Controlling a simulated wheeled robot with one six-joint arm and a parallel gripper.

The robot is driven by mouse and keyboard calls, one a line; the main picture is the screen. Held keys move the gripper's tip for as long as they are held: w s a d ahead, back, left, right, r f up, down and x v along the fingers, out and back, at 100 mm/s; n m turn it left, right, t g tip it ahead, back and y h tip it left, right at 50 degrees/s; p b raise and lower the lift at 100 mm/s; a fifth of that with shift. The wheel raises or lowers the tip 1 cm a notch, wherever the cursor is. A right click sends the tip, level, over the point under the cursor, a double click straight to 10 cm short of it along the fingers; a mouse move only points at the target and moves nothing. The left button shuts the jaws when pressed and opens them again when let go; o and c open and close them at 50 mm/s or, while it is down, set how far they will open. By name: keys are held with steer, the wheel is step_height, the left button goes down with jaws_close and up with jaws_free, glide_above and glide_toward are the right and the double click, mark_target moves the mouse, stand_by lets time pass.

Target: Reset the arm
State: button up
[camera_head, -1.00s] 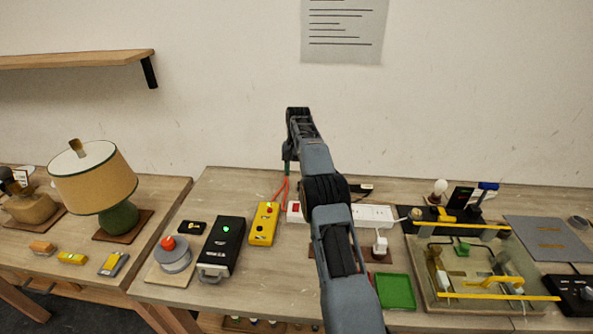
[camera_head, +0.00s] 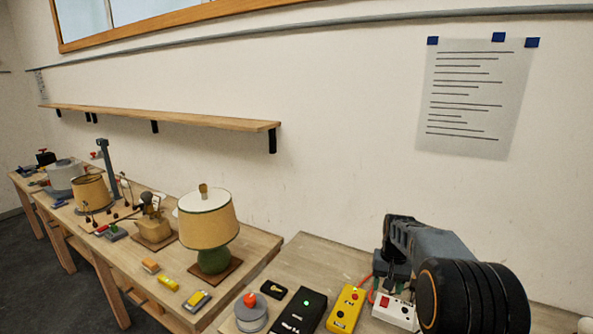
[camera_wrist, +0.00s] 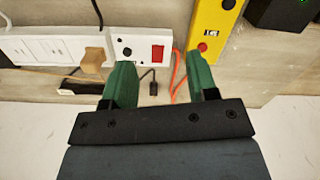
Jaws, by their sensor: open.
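My gripper (camera_wrist: 163,85) shows in the wrist view with its two green fingers apart and nothing between them. It hangs above the bench near the white power strip (camera_wrist: 50,47) with a red switch. The strip's end also shows in the head view (camera_head: 394,311), just below my gripper (camera_head: 388,285). An orange-red cord (camera_wrist: 175,78) and a dark cable plug lie on the bench beyond the fingertips in the wrist view. My arm folds toward the right side of the head view and hides part of the bench.
A yellow box (camera_head: 346,308) and a black box with a green light (camera_head: 300,312) stand left of the strip. A red-topped grey spool (camera_head: 251,312) is beside them. A lamp (camera_head: 208,225) stands on the neighbouring table. A shelf (camera_head: 180,118) and a paper sheet (camera_head: 475,95) are on the wall.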

steer(key=s+a+r+n+t, duration=0.1)
steer(key=s+a+r+t, duration=0.1)
steer(key=s, duration=0.9)
steer(key=s+a+r+n+t, duration=0.1)
steer(key=s+a+r, duration=0.4)
steer(key=s, duration=0.7)
steer(key=shift+s+a+n+t, duration=0.25)
steer(key=shift+a+n+t, duration=0.15)
steer(key=shift+a+t, duration=0.35)
steer(key=shift+a+r+t, duration=0.1)
steer(key=shift+r+t, duration=0.25)
steer(key=shift+r, duration=0.2)
steer(key=shift+c, duration=0.4)
